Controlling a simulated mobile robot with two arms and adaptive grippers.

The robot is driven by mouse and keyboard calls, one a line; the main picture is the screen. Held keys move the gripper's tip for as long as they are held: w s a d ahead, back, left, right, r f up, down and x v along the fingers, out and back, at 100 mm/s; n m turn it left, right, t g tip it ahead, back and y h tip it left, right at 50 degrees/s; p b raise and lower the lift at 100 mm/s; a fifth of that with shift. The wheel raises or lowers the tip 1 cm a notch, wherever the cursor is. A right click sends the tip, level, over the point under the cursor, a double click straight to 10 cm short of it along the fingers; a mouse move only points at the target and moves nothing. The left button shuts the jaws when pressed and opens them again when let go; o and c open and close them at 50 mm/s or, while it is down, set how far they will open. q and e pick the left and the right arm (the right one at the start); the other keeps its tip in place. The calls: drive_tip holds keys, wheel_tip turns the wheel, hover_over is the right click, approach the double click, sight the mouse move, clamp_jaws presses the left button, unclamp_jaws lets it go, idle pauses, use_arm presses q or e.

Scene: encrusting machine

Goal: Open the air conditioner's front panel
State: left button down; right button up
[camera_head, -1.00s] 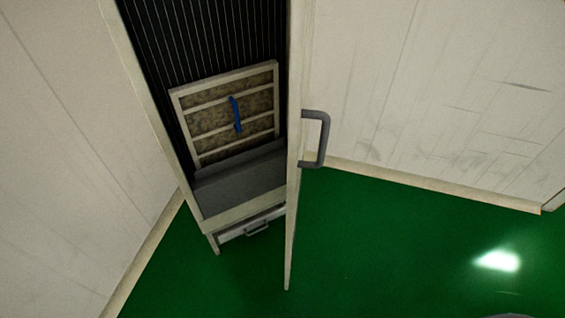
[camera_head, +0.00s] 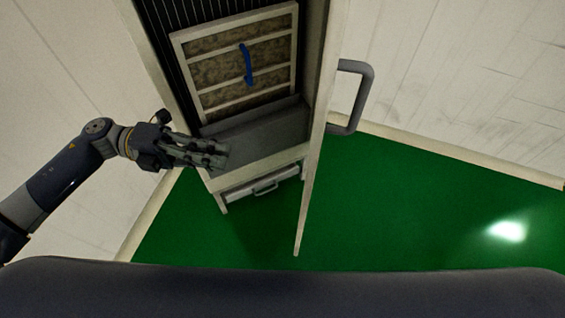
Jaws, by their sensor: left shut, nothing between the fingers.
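The air conditioner (camera_head: 258,138) stands as a tall pale cabinet between two walls. Its front panel (camera_head: 319,130) is swung open to the right and shows nearly edge-on. A grey handle (camera_head: 362,97) sits on the panel's right side. Inside are a framed filter (camera_head: 240,65) with a blue pull strap and dark fins behind it. My left gripper (camera_head: 222,155) is shut and empty, in front of the lower left part of the opening. I cannot tell whether it touches the cabinet. My right gripper is not in view.
A drawer with a small handle (camera_head: 265,188) is at the cabinet's base. Pale walls (camera_head: 460,80) stand on both sides. The green floor (camera_head: 400,220) is clear to the right of the panel. A dark part of my own body fills the bottom edge.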

use_arm(q)
drive_tip(key=s+d+p, duration=0.2)
drive_tip(key=d+p, duration=0.4)
drive_tip(key=d, duration=0.7)
drive_tip(key=shift+s+d, duration=0.15)
drive_tip(key=shift+d, duration=0.25)
